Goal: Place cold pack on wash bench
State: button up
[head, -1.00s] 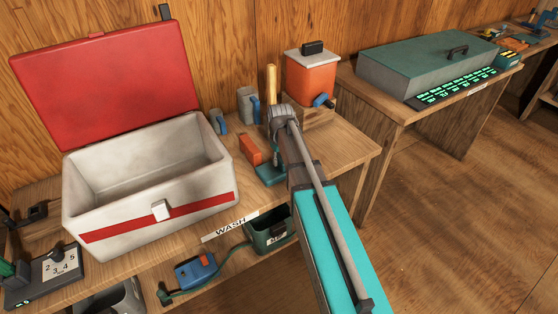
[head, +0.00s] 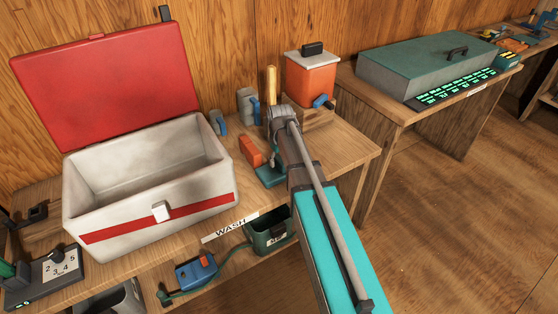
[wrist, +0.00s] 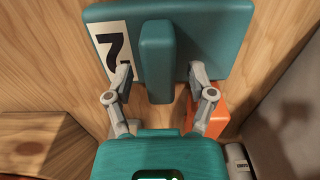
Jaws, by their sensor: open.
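The cold pack (wrist: 208,40) is a flat teal slab with a raised grip bar and a white label marked 7. In the head view, a teal piece of it (head: 270,176) shows at the wash bench (head: 330,160), partly hidden by my arm. It looks to lie on the bench top. My gripper (wrist: 161,80) is open, with one finger on each side of the grip bar and a gap on both sides. The bench carries a WASH sign (head: 230,227) on its front edge.
A white cooler (head: 150,215) with its red lid open stands left. An orange block (head: 250,152) lies close to the pack. Grey mugs (head: 247,105) and an orange jug (head: 310,78) stand behind. Bare bench top lies at the right.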

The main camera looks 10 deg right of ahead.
aim_at(280, 159)
notch_tip(280, 159, up, 12)
jog(key=p, duration=1.1)
jog(key=shift+s+f, duration=0.1)
dwell(0.6)
jog(key=s+a+m, duration=0.1)
jog(key=s+m, duration=0.2)
jog(key=s, duration=1.4)
jog(key=shift+a+m, duration=0.25)
jog(key=shift+m, duration=0.05)
